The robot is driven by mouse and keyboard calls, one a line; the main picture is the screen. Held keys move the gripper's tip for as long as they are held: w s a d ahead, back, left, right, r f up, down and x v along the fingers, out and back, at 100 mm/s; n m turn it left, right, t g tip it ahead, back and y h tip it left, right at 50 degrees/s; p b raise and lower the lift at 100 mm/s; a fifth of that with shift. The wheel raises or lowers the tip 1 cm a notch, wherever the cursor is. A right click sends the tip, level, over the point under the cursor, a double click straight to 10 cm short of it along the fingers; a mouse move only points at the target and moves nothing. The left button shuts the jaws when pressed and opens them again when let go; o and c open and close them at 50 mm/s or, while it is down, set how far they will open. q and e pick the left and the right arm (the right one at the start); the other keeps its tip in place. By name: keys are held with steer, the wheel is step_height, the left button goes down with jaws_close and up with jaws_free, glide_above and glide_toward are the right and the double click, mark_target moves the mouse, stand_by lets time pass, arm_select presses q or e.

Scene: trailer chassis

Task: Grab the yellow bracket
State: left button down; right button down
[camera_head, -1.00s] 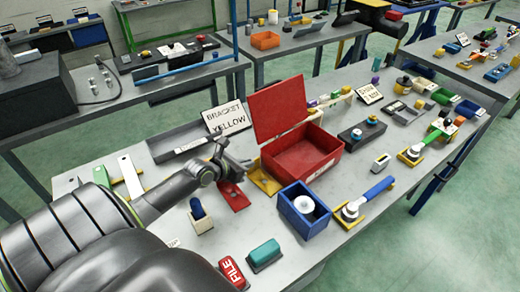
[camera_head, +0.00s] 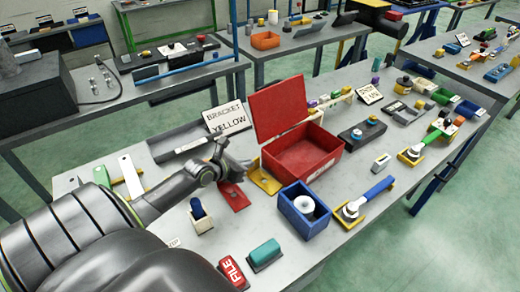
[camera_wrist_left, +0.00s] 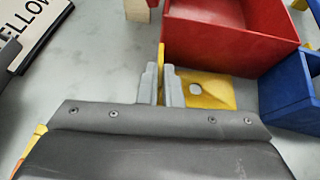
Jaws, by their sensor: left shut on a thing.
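The yellow bracket (camera_head: 265,181) lies on the table against the near left side of the red box. In the left wrist view the yellow bracket (camera_wrist_left: 207,93) shows a flat plate with a hole and an upright flange. My left gripper (camera_head: 247,164) comes in from the left. In the left wrist view its grey fingers (camera_wrist_left: 161,84) are shut on the upright flange, one on each side. The lower part of the bracket is hidden behind the gripper body. My right gripper is not in view.
The open red box (camera_head: 322,166) stands just beyond the bracket, with a blue bin (camera_head: 290,212) to the right. A sign reading BRACKET YELLOW (camera_head: 227,119) stands behind. A red plate (camera_head: 235,199) and a dark blue-handled item (camera_head: 198,211) lie nearer.

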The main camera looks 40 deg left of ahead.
arm_select(q)
steer(key=shift+w+r, duration=0.2)
steer(key=shift+r, duration=0.05)
